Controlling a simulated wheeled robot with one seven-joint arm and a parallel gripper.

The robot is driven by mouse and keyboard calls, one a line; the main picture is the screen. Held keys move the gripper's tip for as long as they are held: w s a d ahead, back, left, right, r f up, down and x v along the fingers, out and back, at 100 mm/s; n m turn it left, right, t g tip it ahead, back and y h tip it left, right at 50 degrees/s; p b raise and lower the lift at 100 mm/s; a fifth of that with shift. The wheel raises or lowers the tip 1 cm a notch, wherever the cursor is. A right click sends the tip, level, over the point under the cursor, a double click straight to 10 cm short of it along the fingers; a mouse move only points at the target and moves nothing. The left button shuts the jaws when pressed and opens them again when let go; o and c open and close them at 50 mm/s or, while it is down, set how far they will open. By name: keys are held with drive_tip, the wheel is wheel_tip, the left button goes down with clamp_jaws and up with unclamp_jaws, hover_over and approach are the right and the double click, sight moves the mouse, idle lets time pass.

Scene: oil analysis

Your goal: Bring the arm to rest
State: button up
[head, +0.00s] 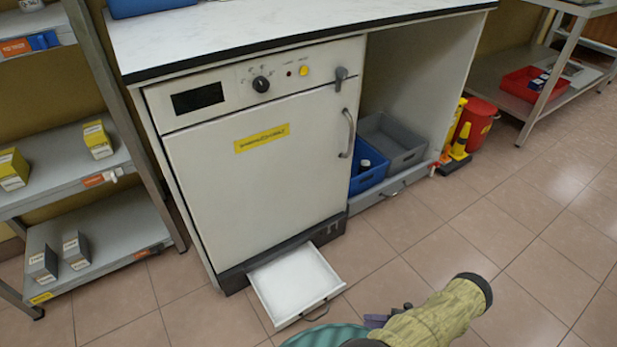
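My arm shows at the bottom edge of the head view, as a yellow-green link with a dark end and a teal part beside it. Small dark and purple parts that look like my gripper (391,314) stick out behind the link. Most of it is hidden, so I cannot see whether its fingers are open or shut, or whether they hold anything. These parts appear just right of an open white drawer (297,284) at the foot of the white cabinet; whether they touch it is not clear.
The cabinet's door (250,195) is closed under a white worktop (270,25). Blue (368,180) and grey (405,150) crates sit in the open bay at right. Shelves with boxes stand at left. A red bin (477,122) stands farther right. The tiled floor (545,215) at right is clear.

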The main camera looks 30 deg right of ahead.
drive_tip(key=shift+r, duration=0.1)
drive_tip(key=w+a+r+n+g+h+p, duration=0.2)
drive_tip(key=w+r+n+g, duration=0.25)
drive_tip(key=r+n, duration=0.45)
drive_tip(key=w+a+r+n+g+h+p, duration=0.15)
drive_tip(key=w+r+n+g, duration=0.45)
drive_tip(key=r, duration=0.6)
drive_tip(key=w+a+r+n+g+h+p, duration=0.1)
drive_tip(key=w+r+n+g+h+p, duration=0.15)
drive_tip(key=r+n, duration=0.65)
drive_tip(key=s+a+r+n+t+h+p, duration=0.1)
drive_tip(key=a+r+n+t+h+p, duration=0.2)
drive_tip(key=a+r+n, duration=0.95)
drive_tip(key=s+a+r+n+t+h+p, duration=0.3)
drive_tip(key=a+r+n, duration=0.5)
drive_tip(key=r, duration=0.7)
wheel_tip(320, 180, up, 38)
drive_tip(key=w+n+g+p, duration=0.1)
drive_tip(key=p, duration=3.7)
drive_tip(key=shift+w+d+h, duration=0.2)
drive_tip(key=shift+d+h, duration=0.1)
drive_tip(key=shift+d, duration=0.1)
